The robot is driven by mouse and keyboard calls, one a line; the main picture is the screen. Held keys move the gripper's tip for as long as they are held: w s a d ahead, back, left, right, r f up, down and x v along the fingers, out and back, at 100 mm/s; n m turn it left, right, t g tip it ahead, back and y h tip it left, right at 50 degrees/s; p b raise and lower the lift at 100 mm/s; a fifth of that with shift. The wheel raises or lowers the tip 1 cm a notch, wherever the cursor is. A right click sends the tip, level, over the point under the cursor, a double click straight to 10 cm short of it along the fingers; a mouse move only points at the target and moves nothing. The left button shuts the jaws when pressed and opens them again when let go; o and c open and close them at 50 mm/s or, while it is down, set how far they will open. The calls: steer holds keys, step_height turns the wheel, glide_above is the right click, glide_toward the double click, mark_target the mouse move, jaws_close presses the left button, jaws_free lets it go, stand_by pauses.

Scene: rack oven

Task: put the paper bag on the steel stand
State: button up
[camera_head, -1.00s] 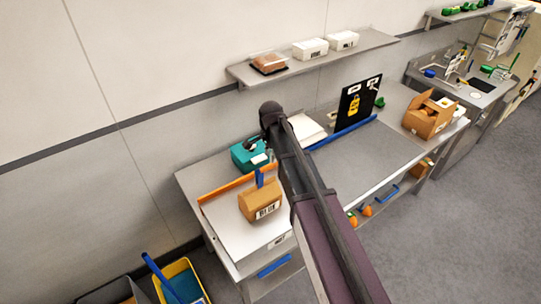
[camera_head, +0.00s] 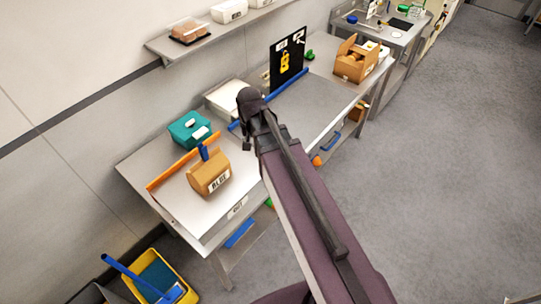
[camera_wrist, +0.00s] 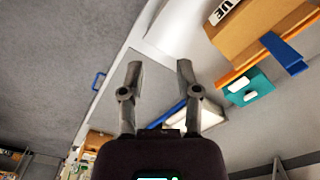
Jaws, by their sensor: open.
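A brown paper bag (camera_head: 209,180) with a label reading BLUE and a blue strip on top sits upright on the left, pale end of the steel worktop (camera_head: 180,210). It also shows in the wrist view (camera_wrist: 240,30), upside down at the upper right. My gripper (camera_wrist: 158,67) is open, with nothing between its fingers, and apart from the bag. In the head view my gripper (camera_head: 250,98) is above the bench, right of and beyond the bag. I cannot tell which surface is the steel stand.
A teal box (camera_head: 190,130), an orange strip (camera_head: 170,172) and a white tray (camera_head: 228,97) are near the bag. A blue bar (camera_head: 285,92), black sign board (camera_head: 288,60) and open cardboard box (camera_head: 355,60) stand farther right. A yellow bucket (camera_head: 160,270) is on the floor.

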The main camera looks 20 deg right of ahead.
steer(key=s+d+n, duration=0.3)
steer(key=s+d, duration=0.1)
steer(key=s, duration=0.2)
steer(key=shift+s+d+n, duration=0.15)
steer(key=shift+s+n, duration=0.15)
step_height(320, 180, down, 24)
steer(key=b, duration=2.3)
steer(key=shift+r, duration=0.25)
